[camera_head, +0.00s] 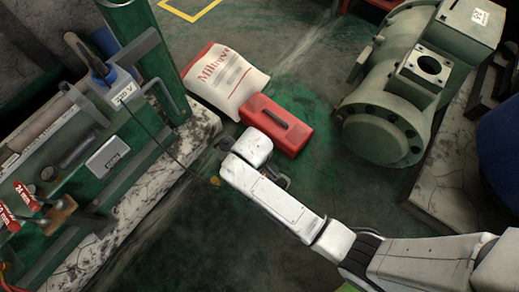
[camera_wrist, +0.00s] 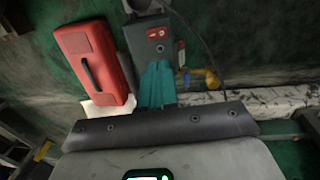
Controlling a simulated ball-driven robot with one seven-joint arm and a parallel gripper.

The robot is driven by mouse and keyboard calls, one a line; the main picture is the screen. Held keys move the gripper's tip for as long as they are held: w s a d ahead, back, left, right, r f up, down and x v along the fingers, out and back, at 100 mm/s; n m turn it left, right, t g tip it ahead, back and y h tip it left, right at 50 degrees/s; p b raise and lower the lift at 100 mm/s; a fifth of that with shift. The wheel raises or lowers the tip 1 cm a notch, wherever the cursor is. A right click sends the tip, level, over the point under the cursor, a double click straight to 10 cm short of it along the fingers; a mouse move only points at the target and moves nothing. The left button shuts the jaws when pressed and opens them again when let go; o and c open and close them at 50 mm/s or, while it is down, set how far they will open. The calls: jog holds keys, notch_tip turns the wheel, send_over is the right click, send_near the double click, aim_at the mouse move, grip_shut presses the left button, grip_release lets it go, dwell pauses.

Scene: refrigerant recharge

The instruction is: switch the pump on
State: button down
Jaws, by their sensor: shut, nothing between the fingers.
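A grey boxy unit (camera_wrist: 150,52), which looks like the pump, stands on the floor in the wrist view. Its top has a small red-and-white patch (camera_wrist: 157,33), and a narrow panel with red marks (camera_wrist: 180,50) is at its right side. Which part is the switch, and its position, I cannot tell. My gripper (camera_wrist: 157,66) shows as teal fingers, shut and empty, with tips over the near part of the unit. Contact is not clear. In the head view my arm hides the gripper and most of the unit.
A red toolbox (camera_head: 276,125) lies beside a white sack (camera_head: 226,82). A yellow fitting (camera_wrist: 207,77) and dark hose are right of the unit in the wrist view. A green workbench (camera_head: 75,165) stands left; a large green machine (camera_head: 385,125) stands right.

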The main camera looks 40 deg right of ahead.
dwell(0.4)
jog(key=shift+w+d+b, duration=0.3)
jog(key=shift+d, duration=0.25)
jog(key=shift+f, duration=0.1)
jog(key=f+b, duration=0.2)
jog(key=f, duration=0.2)
jog(key=d+f+b, duration=0.1)
jog(key=f+b, duration=0.2)
jog(key=f, duration=0.2)
jog(key=f+b, duration=0.2)
jog(key=f, duration=0.2)
jog(key=shift+w+d+f+b, duration=0.25)
jog(key=shift+w+d+b, duration=0.05)
jog(key=shift+d+b, duration=0.1)
jog(key=shift+f, duration=0.15)
